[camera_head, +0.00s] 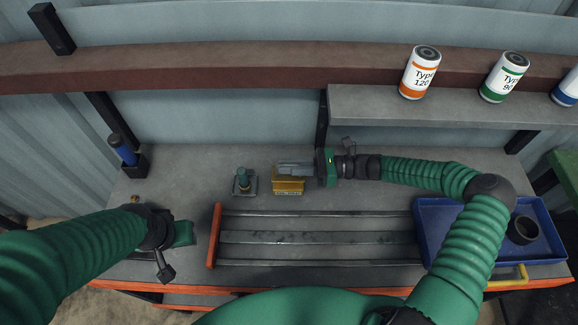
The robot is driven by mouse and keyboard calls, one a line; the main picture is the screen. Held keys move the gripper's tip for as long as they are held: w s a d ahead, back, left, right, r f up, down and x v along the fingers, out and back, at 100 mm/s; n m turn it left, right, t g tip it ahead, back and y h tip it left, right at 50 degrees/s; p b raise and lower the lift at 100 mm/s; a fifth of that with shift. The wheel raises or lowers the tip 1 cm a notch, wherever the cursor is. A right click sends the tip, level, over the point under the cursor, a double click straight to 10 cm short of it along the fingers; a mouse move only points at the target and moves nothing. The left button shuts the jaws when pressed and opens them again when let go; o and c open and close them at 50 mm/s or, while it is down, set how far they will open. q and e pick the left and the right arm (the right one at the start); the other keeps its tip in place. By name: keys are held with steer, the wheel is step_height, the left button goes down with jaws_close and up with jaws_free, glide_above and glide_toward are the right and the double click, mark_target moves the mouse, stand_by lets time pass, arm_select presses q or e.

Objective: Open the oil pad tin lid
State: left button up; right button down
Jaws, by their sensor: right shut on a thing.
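The oil pad tin (289,187) is a small yellow box on the grey bench, just behind the metal rails. My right gripper (290,169) reaches in from the right, and its grey fingers are shut at the tin's top edge, on the lid. The fingers cover much of the tin's top, so how far the lid stands open cannot be told. My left gripper (182,234) hangs over the bench's left front, apart from the tin. Its fingers do not show clearly.
A small green-topped fitting on a plate (242,181) stands left of the tin. An orange-ended rail rack (214,236) lies in front. A blue tray (431,211) holding a dark ring (522,230) is at right. A blue-handled tool (122,150) stands back left. Cans (420,73) stand on the shelf.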

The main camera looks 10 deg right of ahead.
arm_select(q)
steer(key=shift+r+p, duration=0.45)
steer(key=shift+r, duration=0.25)
arm_select(e)
steer(key=shift+w+d+r+m, duration=0.15)
steer(key=shift+w+m, duration=0.2)
steer(key=shift+m, duration=0.25)
steer(key=shift+w+r+m, duration=0.15)
steer(key=shift+w+m, duration=0.2)
steer(key=shift+m, duration=0.25)
steer(key=c, duration=1.6)
jaws_free()
steer(key=shift+c, duration=0.2)
arm_select(q)
steer(key=shift+w, duration=0.25)
arm_select(e)
steer(key=shift+o, duration=0.8)
steer(key=shift+w+f, duration=0.1)
steer(key=shift+w, duration=0.05)
arm_select(q)
steer(key=shift+s, duration=0.15)
arm_select(e)
steer(key=shift+d, duration=0.1)
